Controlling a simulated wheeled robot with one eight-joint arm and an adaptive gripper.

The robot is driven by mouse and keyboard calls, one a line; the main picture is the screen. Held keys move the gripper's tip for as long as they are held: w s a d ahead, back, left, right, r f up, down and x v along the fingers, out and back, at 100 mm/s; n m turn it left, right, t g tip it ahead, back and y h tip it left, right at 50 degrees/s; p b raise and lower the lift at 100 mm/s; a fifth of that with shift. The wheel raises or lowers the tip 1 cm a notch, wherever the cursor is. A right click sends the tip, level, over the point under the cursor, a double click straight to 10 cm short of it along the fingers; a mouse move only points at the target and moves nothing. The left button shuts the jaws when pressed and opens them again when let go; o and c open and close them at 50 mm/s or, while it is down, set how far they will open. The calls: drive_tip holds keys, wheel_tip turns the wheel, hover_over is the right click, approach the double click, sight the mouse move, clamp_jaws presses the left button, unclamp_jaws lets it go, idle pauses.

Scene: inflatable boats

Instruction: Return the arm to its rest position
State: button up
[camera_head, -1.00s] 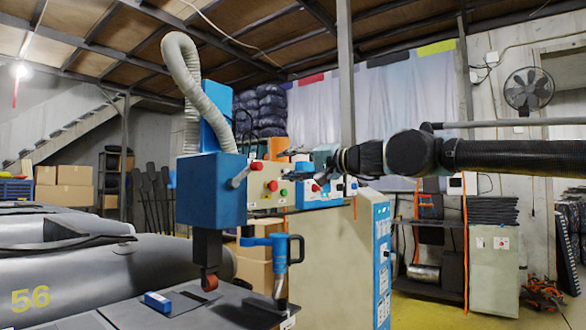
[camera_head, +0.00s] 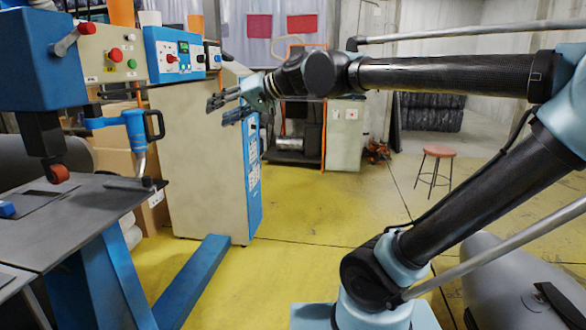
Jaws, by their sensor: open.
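My gripper (camera_head: 222,108) is at the end of my outstretched arm, left of the picture's middle. Its fingers are apart and nothing shows between them. It points left, in front of the tall grey and blue cabinet (camera_head: 200,165) in the picture. My arm reaches in from the right, with its upper links raised above the yellow floor. I cannot tell the exact gap between the fingers and the cabinet.
A blue machine (camera_head: 42,60) with a roller stands at the left over a dark worktable (camera_head: 75,215). A red stool (camera_head: 437,155) stands at the right. A grey inflatable boat (camera_head: 520,285) lies at the lower right. Yellow floor (camera_head: 310,215) is open between.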

drive_tip(key=s+d+f+m+h, duration=0.1)
drive_tip(key=s+d+f+h, duration=0.2)
drive_tip(key=d+f, duration=0.9)
drive_tip(key=s+d+f+m+g+h, duration=0.1)
drive_tip(key=d+f+h, duration=0.4)
drive_tip(key=d+f, duration=0.6)
drive_tip(key=s+d+f+m+h, duration=0.3)
drive_tip(key=s+d+f, duration=0.3)
drive_tip(key=d+f, duration=0.6)
drive_tip(key=d+h, duration=0.1)
drive_tip(key=d, duration=0.2)
drive_tip(key=shift+d+f+h, duration=0.15)
drive_tip(key=shift+f+h, duration=0.15)
drive_tip(key=shift+h, duration=0.1)
drive_tip(key=shift+w+f, duration=0.2)
drive_tip(key=shift+w, duration=0.25)
